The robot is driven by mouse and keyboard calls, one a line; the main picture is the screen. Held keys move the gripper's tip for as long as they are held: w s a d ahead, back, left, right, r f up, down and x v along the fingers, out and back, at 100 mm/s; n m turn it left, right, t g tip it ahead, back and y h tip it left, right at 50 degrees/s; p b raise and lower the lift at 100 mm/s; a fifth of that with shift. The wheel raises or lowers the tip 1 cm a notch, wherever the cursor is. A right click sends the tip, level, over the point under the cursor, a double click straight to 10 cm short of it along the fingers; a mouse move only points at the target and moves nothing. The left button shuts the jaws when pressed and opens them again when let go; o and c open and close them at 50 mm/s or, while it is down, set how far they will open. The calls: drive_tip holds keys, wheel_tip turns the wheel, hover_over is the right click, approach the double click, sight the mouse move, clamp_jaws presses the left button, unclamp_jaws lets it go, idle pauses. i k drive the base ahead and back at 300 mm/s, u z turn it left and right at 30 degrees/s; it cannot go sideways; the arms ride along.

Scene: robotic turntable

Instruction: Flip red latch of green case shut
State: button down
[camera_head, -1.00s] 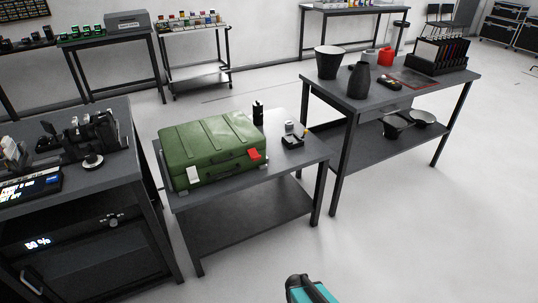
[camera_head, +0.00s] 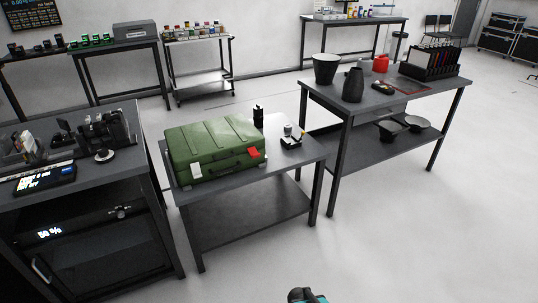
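The green case (camera_head: 213,146) lies closed-looking on a dark grey table (camera_head: 292,157) in the head view, with its front towards me. The red latch (camera_head: 255,153) is at the right end of the case's front and appears to stick out at a tilt; its exact angle is too small to tell. A white latch or tag (camera_head: 195,170) is at the left end of the front. A dark handle lies between them. My gripper is not in view. Only a small teal and black part of my arm shows at the bottom edge, well apart from the case.
A black bottle (camera_head: 258,116) and a small black tray (camera_head: 291,142) stand right of the case. A dark cabinet (camera_head: 105,240) with equipment is close on the left. Another table (camera_head: 428,93) with vases stands on the right. The floor (camera_head: 430,235) in front and right is clear.

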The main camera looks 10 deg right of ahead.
sight(254, 154)
drive_tip(key=k, duration=0.55)
drive_tip(key=u, duration=0.25)
drive_tip(key=i, duration=0.9)
drive_tip(key=u, duration=0.7)
